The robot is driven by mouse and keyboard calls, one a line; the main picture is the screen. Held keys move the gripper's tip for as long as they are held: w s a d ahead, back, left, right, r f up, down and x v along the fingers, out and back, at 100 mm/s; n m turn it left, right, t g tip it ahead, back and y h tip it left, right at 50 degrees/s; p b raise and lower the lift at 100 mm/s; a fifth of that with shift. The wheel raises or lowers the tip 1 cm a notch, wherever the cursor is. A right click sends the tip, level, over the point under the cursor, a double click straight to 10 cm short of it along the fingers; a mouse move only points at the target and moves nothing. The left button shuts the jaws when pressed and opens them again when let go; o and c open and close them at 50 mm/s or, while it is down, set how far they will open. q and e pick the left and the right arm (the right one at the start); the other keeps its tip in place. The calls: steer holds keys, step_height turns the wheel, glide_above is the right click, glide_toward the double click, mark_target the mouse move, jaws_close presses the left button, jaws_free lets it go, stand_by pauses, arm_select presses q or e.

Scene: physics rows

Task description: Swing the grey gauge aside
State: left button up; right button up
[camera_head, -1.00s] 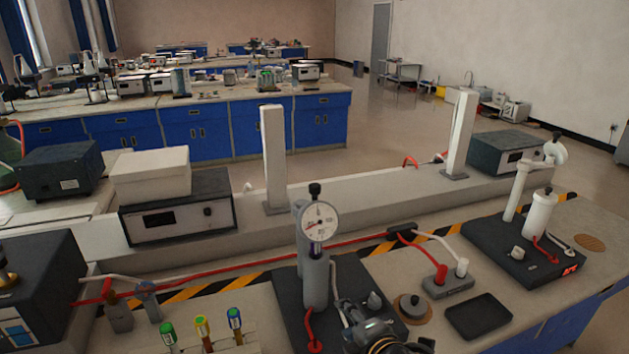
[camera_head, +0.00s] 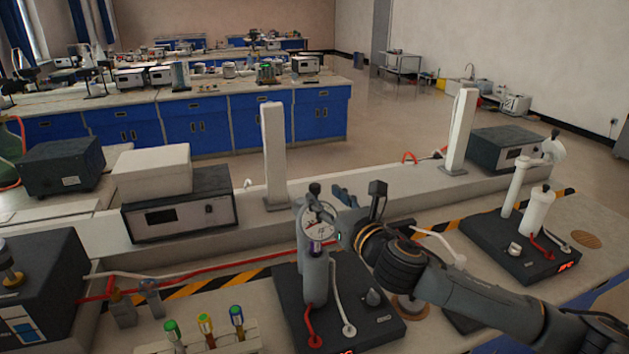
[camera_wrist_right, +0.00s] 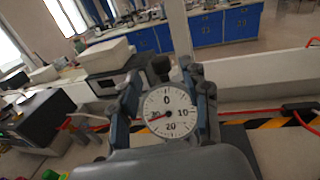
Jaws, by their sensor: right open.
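The grey gauge (camera_head: 318,222) has a round white dial with a red needle. It stands on a grey cylinder (camera_head: 315,275) on a black base (camera_head: 365,285) in the head view. My right gripper (camera_head: 341,214) reaches in from the right at the dial's height. In the right wrist view the dial (camera_wrist_right: 169,113) faces the camera between the two fingers of my open gripper (camera_wrist_right: 166,90), one finger on each side. I cannot tell whether either finger touches it. My left gripper is not in view.
Capped tubes (camera_head: 206,325) stand in a rack at the front left. A second black base with a white cylinder (camera_head: 535,211) stands at the right. A white post (camera_head: 275,150) rises behind the gauge. Red and white cables cross the bench.

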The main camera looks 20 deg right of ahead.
mark_target(317, 189)
steer(key=shift+w+a+p, duration=0.15)
steer(key=shift+w+a, duration=0.05)
steer(key=shift+w, duration=0.7)
steer(key=shift+w+a+p, duration=0.15)
steer(key=shift+w, duration=0.8)
steer(key=shift+w+a+p, duration=0.15)
steer(key=shift+w+a, duration=0.05)
steer(key=shift+w, duration=0.7)
jaws_close()
